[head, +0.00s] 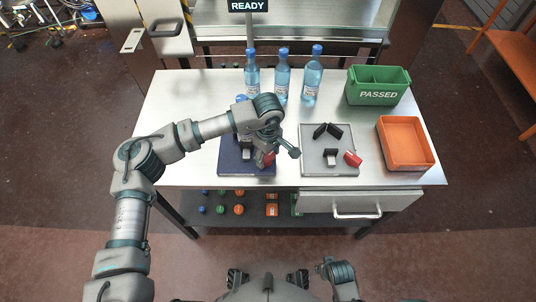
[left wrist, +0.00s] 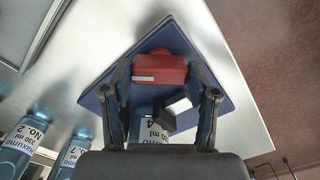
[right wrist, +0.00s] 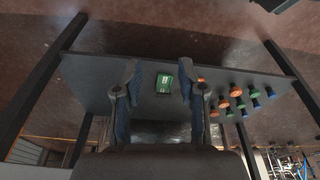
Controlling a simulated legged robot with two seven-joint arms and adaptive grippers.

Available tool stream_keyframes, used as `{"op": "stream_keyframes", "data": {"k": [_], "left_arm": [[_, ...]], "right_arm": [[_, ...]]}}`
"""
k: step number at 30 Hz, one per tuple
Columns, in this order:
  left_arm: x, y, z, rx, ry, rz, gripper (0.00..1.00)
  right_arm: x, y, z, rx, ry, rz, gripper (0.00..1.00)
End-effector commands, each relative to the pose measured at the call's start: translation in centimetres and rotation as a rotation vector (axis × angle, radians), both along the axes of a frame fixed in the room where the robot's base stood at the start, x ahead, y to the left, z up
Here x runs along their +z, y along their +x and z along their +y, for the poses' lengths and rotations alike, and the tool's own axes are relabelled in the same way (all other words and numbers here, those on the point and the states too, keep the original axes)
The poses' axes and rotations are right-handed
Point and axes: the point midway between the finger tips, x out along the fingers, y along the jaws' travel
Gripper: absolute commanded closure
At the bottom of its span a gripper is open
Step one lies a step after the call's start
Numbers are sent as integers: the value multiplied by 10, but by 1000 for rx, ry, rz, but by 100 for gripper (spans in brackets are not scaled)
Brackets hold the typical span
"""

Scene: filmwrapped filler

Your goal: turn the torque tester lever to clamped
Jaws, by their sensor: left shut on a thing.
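The torque tester on the dark blue plate (head: 230,164) stands at the left of the table, largely hidden by my left arm. Its red lever (head: 269,158) shows at the plate's front right; in the left wrist view the red lever (left wrist: 160,70) is between the fingertips. My left gripper (left wrist: 162,80) is shut on it. A bottle labelled No. 4 (left wrist: 150,124) stands behind the lever, partly hidden; its blue cap (head: 241,98) shows beside my arm. A black and white block (left wrist: 178,108) is beside it. My right gripper (right wrist: 158,85) is open and empty, low before the table.
A second tester on a grey plate (head: 312,167) has its own red lever (head: 353,159). Three bottles (head: 282,78) stand behind. Below are a drawer (head: 350,203) and a shelf with coloured parts.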

Motion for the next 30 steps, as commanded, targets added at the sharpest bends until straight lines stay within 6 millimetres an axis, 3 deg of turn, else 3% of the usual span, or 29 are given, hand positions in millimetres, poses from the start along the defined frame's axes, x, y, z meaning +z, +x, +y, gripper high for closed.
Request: {"op": "stream_keyframes", "data": {"k": [7, 21, 22, 30], "left_arm": [[2, 3, 1, -54, -2, -8, 76], [3, 3, 0, -66, -3, -11, 76], [3, 3, 1, -65, -3, -11, 33], [2, 1, 0, -66, -1, -6, 30]], "right_arm": [[13, -1, 0, -1, 0, -4, 60], [15, 0, -1, -2, 0, -2, 60], [15, 0, -1, -2, 0, -2, 60], [15, 0, -1, -2, 0, -3, 60]]}}
